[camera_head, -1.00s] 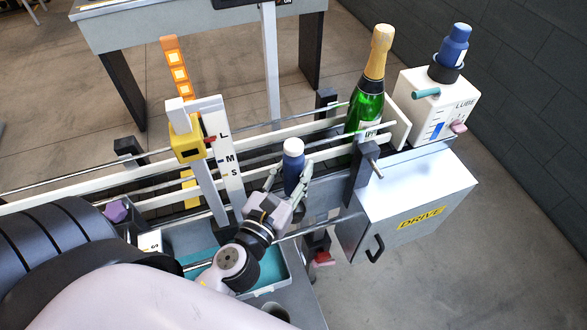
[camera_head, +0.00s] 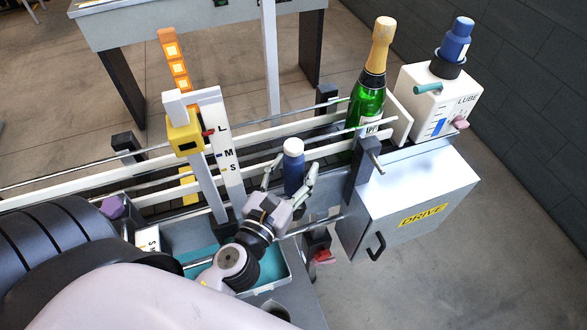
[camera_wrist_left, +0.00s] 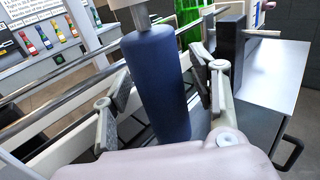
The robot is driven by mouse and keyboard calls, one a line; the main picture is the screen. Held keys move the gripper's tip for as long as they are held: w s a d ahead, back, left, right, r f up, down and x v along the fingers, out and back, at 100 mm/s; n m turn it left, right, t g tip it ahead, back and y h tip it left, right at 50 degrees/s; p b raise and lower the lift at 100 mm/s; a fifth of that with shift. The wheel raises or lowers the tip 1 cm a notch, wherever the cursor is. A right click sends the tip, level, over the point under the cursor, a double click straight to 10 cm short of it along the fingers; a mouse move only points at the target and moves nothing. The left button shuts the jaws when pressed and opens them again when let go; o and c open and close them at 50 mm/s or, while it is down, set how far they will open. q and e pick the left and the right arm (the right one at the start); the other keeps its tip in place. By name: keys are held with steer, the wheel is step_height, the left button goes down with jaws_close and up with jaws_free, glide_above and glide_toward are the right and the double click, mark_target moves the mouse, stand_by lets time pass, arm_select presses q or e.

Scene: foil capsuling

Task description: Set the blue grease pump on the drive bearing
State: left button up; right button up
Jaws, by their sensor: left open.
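A blue bottle-like pump with a white cap (camera_head: 293,170) stands upright beside the conveyor rails, left of the drive box (camera_head: 412,215) marked DRIVE. My left gripper (camera_head: 292,178) is open, with one finger on each side of the pump. In the left wrist view the blue body (camera_wrist_left: 160,85) stands between the two spread fingers, with gaps on both sides. What lies under the pump's base is hidden, so I cannot tell whether it rests on the bearing. My right gripper is not in view.
A green bottle with gold foil (camera_head: 370,95) stands on the conveyor near its right end. A white LUBE box (camera_head: 435,95) at the back right carries another blue bottle (camera_head: 457,40). A yellow sensor post (camera_head: 184,135) stands left of my gripper.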

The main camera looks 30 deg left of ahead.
arm_select(q)
steer(key=shift+f, duration=0.1)
steer(key=s, duration=1.2)
steer(key=shift+d, duration=0.3)
stand_by(0.6)
